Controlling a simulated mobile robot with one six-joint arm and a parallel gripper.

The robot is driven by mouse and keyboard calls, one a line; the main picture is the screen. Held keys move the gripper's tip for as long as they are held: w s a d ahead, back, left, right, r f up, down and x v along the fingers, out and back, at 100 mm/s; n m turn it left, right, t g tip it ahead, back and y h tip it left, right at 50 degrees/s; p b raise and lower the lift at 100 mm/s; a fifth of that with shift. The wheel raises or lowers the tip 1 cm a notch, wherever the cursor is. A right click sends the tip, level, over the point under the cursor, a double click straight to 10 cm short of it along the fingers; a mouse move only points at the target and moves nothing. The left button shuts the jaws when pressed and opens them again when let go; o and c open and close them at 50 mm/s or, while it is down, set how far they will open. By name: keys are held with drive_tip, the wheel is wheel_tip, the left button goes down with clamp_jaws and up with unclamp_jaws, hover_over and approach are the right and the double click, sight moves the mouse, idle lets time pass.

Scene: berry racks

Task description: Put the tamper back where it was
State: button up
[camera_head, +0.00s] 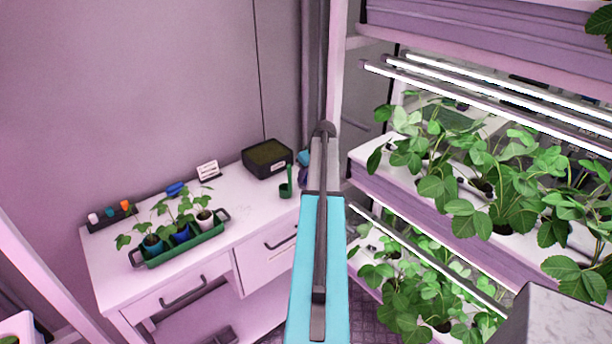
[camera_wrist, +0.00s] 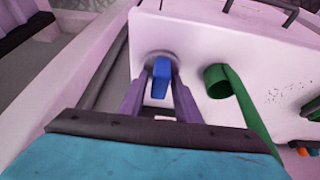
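The tamper (camera_wrist: 160,80) has a blue handle and shows between my gripper's two fingers in the wrist view. A grey round disc (camera_wrist: 163,54), apparently its base, shows just past the fingertips against the white tabletop. My gripper (camera_wrist: 161,68) looks closed on the blue handle, with one finger against each side. I cannot tell whether the disc touches the table. In the head view my gripper (camera_head: 303,178) is partly hidden behind my arm, over the right end of the white table (camera_head: 243,208); the tamper cannot be made out there.
A green cup with a long handle (camera_wrist: 217,82) stands beside my gripper. It also shows in the head view (camera_head: 286,189). A dark box (camera_head: 267,159), a small sign (camera_head: 208,171) and a green tray of potted plants (camera_head: 188,247) are on the table. Plant racks (camera_head: 450,210) stand at right.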

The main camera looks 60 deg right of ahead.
drive_tip(key=shift+o, duration=0.3)
drive_tip(key=shift+r, duration=0.1)
drive_tip(key=shift+r, duration=0.15)
drive_tip(key=b+v, duration=0.3)
drive_tip(key=v, duration=0.8)
drive_tip(key=shift+r, duration=0.4)
drive_tip(key=shift+s+a, duration=0.1)
drive_tip(key=shift+s, duration=0.05)
idle(0.5)
